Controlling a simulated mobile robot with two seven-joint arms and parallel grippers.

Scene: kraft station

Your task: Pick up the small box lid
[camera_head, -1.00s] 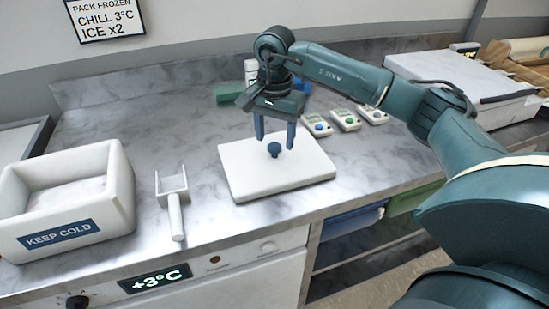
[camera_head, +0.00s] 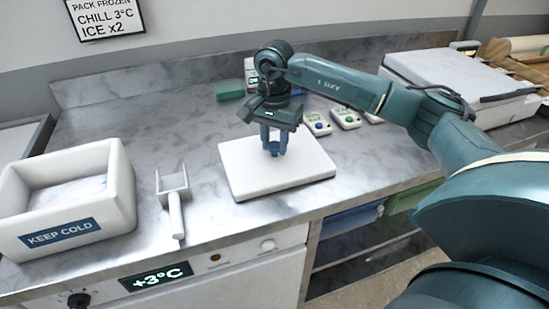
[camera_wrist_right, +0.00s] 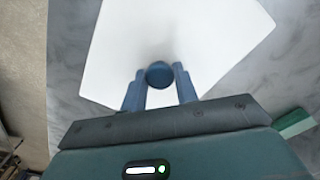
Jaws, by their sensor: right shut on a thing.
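The small box lid (camera_head: 245,182) is a white, flat, square slab with a dark blue knob at its middle. It lies on the marble counter in the head view and also shows in the right wrist view (camera_wrist_right: 215,40). My right gripper (camera_head: 273,152) has come down over the lid and is shut on its blue knob. In the right wrist view the round knob sits between the two blue fingertips (camera_wrist_right: 159,78). The lid appears flat and level; I cannot tell whether it touches the counter. My left gripper is not in view.
A white open box (camera_head: 118,205) labelled KEEP COLD stands at the left with pale contents. A white scoop (camera_head: 175,205) lies between it and the lid. Several small devices (camera_head: 346,118) stand behind the lid at right. A large white box (camera_head: 450,75) is at the back right.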

